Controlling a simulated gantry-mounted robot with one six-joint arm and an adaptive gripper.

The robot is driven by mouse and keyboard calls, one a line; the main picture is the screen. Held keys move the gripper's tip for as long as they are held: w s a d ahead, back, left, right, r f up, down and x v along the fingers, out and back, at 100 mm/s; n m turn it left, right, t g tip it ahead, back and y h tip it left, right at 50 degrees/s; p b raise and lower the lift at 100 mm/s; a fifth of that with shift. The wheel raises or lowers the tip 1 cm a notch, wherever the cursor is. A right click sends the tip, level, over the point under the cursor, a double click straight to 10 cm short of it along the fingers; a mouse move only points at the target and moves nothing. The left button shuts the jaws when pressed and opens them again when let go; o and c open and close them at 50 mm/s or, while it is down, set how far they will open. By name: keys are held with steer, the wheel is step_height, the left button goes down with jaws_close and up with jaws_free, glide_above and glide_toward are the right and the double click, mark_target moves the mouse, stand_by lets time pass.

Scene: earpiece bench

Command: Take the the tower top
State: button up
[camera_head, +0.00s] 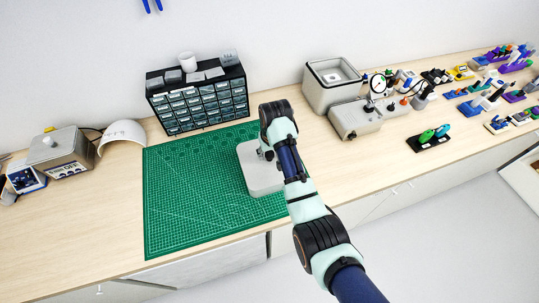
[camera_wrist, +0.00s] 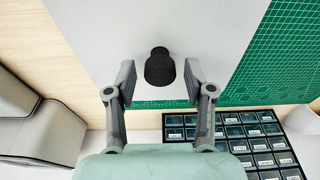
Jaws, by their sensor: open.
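A black knob-shaped piece (camera_wrist: 159,68), with a narrower round end, shows in the wrist view over a pale grey plate (camera_wrist: 90,35). It may be the tower top, but I cannot tell for sure. My gripper (camera_wrist: 159,82) is open, with one finger on each side of the piece and a visible gap on both sides. In the head view the pale plate (camera_head: 262,180) lies on the green cutting mat (camera_head: 190,200). My arm hides much of the plate's right side, and the black piece is hard to make out there.
A grey machine (camera_head: 355,120) and a grey open-topped box (camera_head: 333,85) stand to the right. Several small coloured tool stands fill the far right. The mat's left part is clear.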

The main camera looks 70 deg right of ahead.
steer(key=shift+c, duration=0.2)
steer(key=shift+r, duration=0.15)
jaws_close()
step_height(320, 180, up, 10)
steer(key=p, duration=0.1)
